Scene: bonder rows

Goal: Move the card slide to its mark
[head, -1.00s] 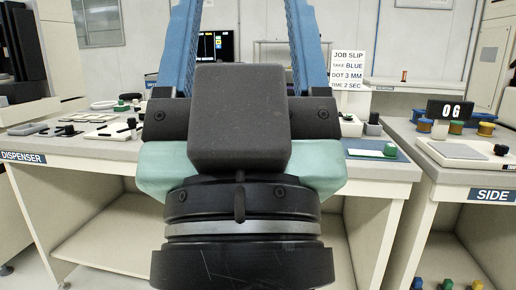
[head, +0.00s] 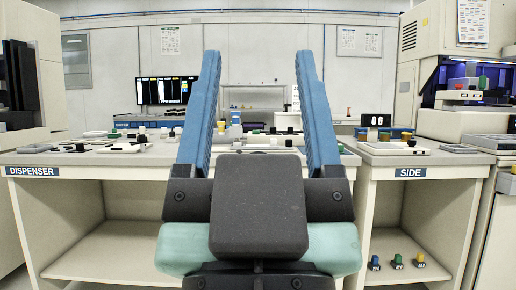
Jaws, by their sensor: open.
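I cannot make out the card slide or its mark for certain. Several small fixtures with dark knobs lie on the dispenser bench (head: 95,160), among them a flat white fixture (head: 100,147) left of my gripper. My gripper (head: 257,62) is open and empty, its two blue fingers pointing up and wide apart in front of the bench. Its dark body and fingers hide part of the bench top.
A tall machine (head: 468,85) stands at far right. A monitor (head: 165,91) is behind.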

